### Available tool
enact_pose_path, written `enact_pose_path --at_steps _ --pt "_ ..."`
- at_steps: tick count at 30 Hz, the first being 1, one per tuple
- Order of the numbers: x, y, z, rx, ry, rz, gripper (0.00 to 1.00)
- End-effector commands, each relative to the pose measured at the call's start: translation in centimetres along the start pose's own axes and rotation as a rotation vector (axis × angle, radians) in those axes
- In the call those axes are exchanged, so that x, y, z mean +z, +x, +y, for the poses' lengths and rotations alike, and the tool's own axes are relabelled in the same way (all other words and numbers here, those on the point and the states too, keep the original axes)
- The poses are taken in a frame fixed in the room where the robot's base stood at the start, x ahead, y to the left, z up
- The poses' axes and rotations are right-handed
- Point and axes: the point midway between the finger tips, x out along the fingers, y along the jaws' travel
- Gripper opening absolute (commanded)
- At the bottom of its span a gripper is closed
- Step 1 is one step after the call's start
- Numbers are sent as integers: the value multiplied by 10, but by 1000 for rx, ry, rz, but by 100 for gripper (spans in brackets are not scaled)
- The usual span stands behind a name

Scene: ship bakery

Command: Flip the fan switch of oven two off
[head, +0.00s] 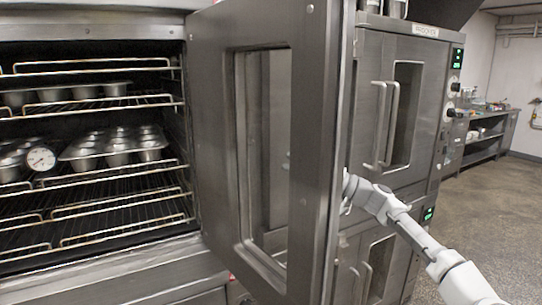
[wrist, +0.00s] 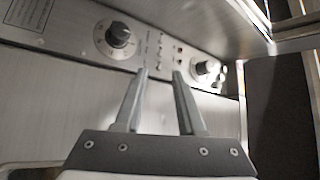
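In the wrist view a metal oven control panel (wrist: 70,28) crosses the top, with a black round knob (wrist: 118,35) at left and a second knob (wrist: 205,68) at right. Between them is a group of small switches and markings (wrist: 163,50); I cannot read which is the fan switch or its position. My gripper (wrist: 161,74) is open and empty, its fingertips just below this group; contact cannot be told. In the head view my arm reaches behind the open oven door (head: 205,110), which hides the fingers. I cannot tell which oven is number two.
The open door stands between the head camera and my gripper. The left oven's racks (head: 100,205) hold muffin tins (head: 115,150) and a dial thermometer (head: 41,158). A closed oven stack (head: 425,75) with lit displays stands behind the door. The floor (head: 500,205) at right is clear.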

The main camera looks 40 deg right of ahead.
Motion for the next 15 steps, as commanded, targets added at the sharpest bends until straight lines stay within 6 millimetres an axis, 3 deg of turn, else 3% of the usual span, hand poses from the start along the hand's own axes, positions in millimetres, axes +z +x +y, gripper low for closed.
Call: enact_pose_path --at_steps 6,15 --pt "0 -36 0 0 0 1 39" --pt "0 -47 0 0 1 0 39"
